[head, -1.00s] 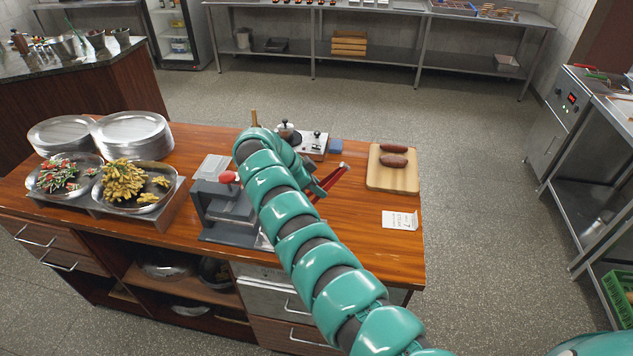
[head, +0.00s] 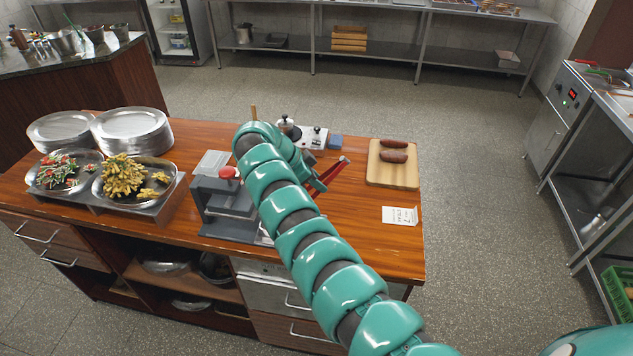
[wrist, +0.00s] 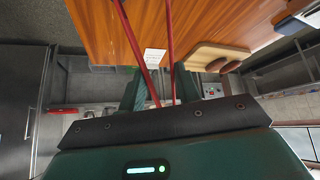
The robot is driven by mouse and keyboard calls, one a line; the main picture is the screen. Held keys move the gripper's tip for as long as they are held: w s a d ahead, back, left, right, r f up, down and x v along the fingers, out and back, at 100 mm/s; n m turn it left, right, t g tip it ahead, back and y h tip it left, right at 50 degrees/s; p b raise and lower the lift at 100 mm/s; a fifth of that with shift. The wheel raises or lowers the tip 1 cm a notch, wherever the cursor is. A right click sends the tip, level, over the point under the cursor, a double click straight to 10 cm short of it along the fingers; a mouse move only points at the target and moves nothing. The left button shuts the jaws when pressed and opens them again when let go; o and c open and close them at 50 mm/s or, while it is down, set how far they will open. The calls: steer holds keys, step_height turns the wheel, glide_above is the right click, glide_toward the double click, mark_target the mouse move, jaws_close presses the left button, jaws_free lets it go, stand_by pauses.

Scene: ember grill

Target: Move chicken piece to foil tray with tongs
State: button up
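My gripper (wrist: 161,90) is shut on red-handled tongs (wrist: 132,42), whose two arms spread apart beyond the fingers. In the head view the tongs (head: 331,172) stick out to the right of my arm above the wooden counter, and my fingers are mostly hidden behind my arm. Two brown, oblong food pieces lie on a wooden board (head: 385,177) at the counter's right; the front one (head: 393,156) is larger. The board also shows in the wrist view (wrist: 205,53). I cannot tell whether either piece is chicken. I cannot make out a foil tray for certain.
A grey press with a red knob (head: 228,172) stands left of my arm. Two dishes of food (head: 137,205) and stacked metal plates (head: 133,133) fill the left. A white card (head: 399,215) lies before the board. Counter around the card is clear.

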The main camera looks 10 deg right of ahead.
step_height(320, 180, up, 10)
steer(key=shift+f+p, duration=0.2)
steer(key=shift+p, duration=0.2)
steer(key=shift+f, duration=0.1)
stand_by(0.6)
